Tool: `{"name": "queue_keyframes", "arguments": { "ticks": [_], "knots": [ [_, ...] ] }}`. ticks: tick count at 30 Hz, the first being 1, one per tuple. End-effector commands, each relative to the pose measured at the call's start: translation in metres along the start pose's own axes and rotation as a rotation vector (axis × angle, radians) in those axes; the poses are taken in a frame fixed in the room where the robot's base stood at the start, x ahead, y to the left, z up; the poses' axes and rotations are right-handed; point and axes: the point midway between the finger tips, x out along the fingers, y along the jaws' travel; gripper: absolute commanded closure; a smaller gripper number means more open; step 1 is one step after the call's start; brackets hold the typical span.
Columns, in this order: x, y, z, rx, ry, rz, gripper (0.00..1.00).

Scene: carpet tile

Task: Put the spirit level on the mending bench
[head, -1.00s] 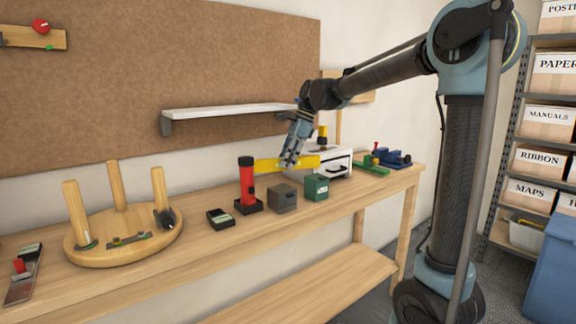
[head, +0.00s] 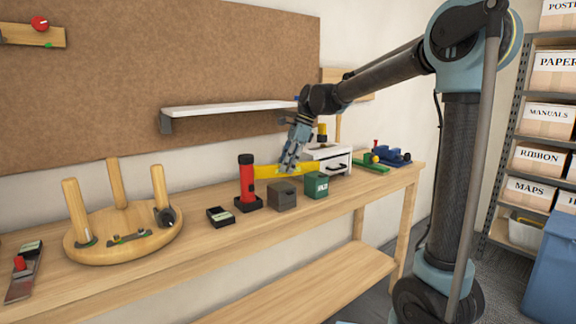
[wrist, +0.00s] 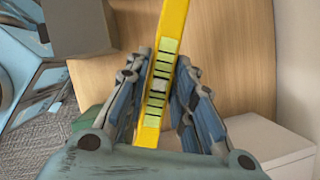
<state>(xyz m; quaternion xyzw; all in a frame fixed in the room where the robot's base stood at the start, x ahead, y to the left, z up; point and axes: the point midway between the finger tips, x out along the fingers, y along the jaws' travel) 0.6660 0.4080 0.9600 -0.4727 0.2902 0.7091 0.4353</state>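The yellow spirit level (head: 268,171) is between the fingers of my gripper (head: 289,168), behind the red torch and the small boxes. In the wrist view the level (wrist: 171,25) runs lengthwise between the two fingers of my gripper (wrist: 163,75), which are closed in on its sides, with its pale green vial strip facing up. The wooden mending bench (head: 238,238) stretches along the wall, and its top (wrist: 230,60) lies under the level. The level is low over the back of the bench; I cannot tell whether it touches the top.
A red torch (head: 247,183), grey box (head: 282,196) and green box (head: 316,185) stand in front of the level. A white drawer unit (head: 330,159) is to its right. An upturned stool (head: 125,238) occupies the left. A white shelf (head: 230,109) hangs above.

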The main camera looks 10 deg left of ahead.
Motion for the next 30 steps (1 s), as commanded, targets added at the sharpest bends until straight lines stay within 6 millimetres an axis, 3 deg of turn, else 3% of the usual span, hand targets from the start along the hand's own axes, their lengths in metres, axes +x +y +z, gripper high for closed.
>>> {"name": "queue_keyframes", "arguments": {
  "ticks": [11,16,30],
  "knots": [
    [0.000,0.000,0.001,-0.001,0.000,0.001,0.60],
    [-0.010,0.001,0.005,-0.001,0.000,0.001,0.60],
    [-0.096,0.000,0.006,-0.001,0.000,0.001,0.60]
  ]
}}
